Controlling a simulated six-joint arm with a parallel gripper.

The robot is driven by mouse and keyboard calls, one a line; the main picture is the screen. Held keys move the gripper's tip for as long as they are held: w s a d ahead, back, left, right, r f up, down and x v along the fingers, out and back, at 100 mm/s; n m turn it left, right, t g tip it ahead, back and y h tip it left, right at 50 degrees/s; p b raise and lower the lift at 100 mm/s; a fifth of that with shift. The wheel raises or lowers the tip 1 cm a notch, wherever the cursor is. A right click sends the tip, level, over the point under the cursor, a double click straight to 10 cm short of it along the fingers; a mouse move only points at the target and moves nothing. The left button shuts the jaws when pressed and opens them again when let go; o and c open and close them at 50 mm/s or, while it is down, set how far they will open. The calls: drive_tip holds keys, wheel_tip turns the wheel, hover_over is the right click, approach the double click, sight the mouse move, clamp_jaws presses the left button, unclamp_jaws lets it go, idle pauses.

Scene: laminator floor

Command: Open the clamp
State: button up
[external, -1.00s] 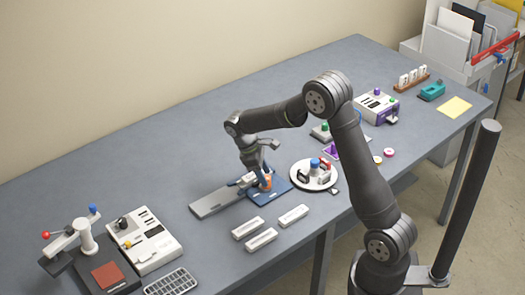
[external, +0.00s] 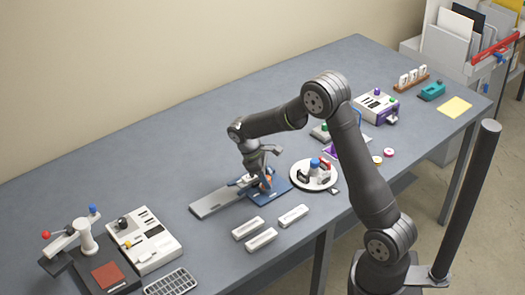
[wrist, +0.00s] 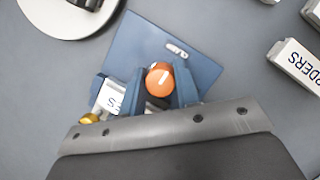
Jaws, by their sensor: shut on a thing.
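The clamp has an orange knob or handle end (wrist: 158,78), seen in the wrist view near a blue base plate (wrist: 205,68). In the external view the blue base plate (external: 277,191) lies at the right end of a flat grey plate (external: 212,203), and the orange part (external: 266,183) shows only a little under my gripper (external: 264,177). In the wrist view my gripper (wrist: 160,88) has its two blue fingers on either side of the orange part and is shut on it. A white lettered piece (wrist: 110,97) is partly hidden beside the left finger.
A round white stand (external: 314,176) with small tools is close on the right. Several white lettered blocks (external: 293,215) lie in front. A press with a red-ended lever (external: 70,238) and a white control box (external: 145,242) stand at the left. The table behind the clamp is clear.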

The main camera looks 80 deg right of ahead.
drive_tip(key=shift+m, duration=0.3)
drive_tip(key=m+y, duration=0.1)
drive_tip(key=m, duration=0.3)
drive_tip(key=shift+y, duration=0.4)
drive_tip(key=m, duration=0.2)
drive_tip(key=m+t+y, duration=0.1)
drive_tip(key=m, duration=0.1)
drive_tip(key=shift+m+y, duration=0.3)
drive_tip(key=m+t, duration=0.1)
drive_tip(key=m, duration=0.3)
drive_tip(key=shift+t+y, duration=0.4)
drive_tip(key=shift+m+t, duration=0.8)
drive_tip(key=shift+m, duration=1.4)
drive_tip(key=o, duration=1)
